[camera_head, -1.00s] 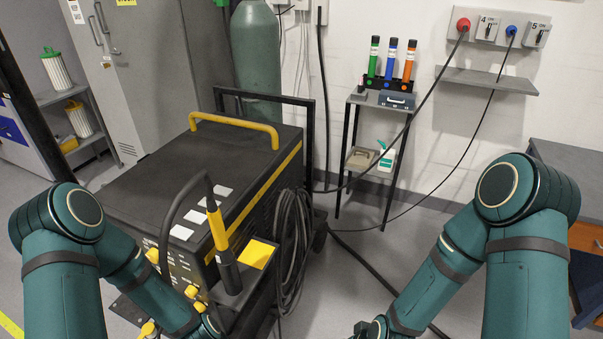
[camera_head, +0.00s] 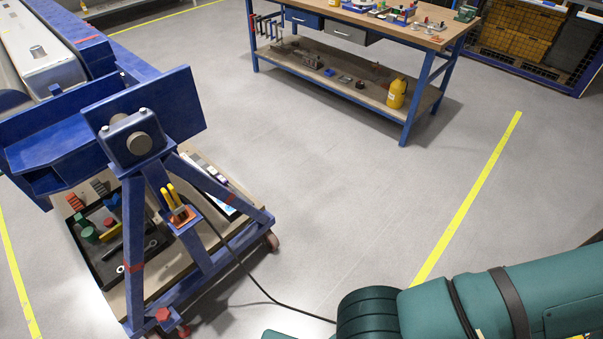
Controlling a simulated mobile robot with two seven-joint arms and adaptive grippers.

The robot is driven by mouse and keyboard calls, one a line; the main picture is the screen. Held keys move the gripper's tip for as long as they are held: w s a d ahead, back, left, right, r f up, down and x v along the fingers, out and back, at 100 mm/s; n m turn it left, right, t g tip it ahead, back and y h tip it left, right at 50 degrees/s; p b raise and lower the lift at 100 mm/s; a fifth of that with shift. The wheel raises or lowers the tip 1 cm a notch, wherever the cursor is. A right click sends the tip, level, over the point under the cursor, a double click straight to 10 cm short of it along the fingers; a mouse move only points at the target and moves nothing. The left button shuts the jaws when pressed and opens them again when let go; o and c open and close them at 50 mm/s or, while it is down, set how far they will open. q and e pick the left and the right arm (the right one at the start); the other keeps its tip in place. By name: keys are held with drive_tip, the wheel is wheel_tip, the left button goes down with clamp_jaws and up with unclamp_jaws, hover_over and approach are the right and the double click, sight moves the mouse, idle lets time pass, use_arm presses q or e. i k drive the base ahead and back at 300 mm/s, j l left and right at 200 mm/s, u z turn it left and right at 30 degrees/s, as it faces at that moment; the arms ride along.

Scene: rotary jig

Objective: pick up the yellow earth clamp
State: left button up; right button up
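The yellow earth clamp (camera_head: 173,197) shows as two upright yellow handles on a small orange-brown plate (camera_head: 183,216) at the leg of the blue rotary jig (camera_head: 134,141). A black cable (camera_head: 248,273) runs from beside the clamp down to the floor and toward my arm at the bottom. How the clamp's jaws grip is too small to tell. A green arm of mine (camera_head: 445,305) crosses the bottom right, well apart from the clamp. Neither gripper is in view.
The jig's wheeled base holds a black tray (camera_head: 104,283) of coloured parts. A blue-framed workbench (camera_head: 408,105) with a yellow bottle (camera_head: 397,93) stands at the back. Grey floor (camera_head: 330,190) is open between them, with a yellow line (camera_head: 470,198) at right.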

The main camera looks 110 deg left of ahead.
sight(176, 206)
drive_tip(key=u, duration=4.65)
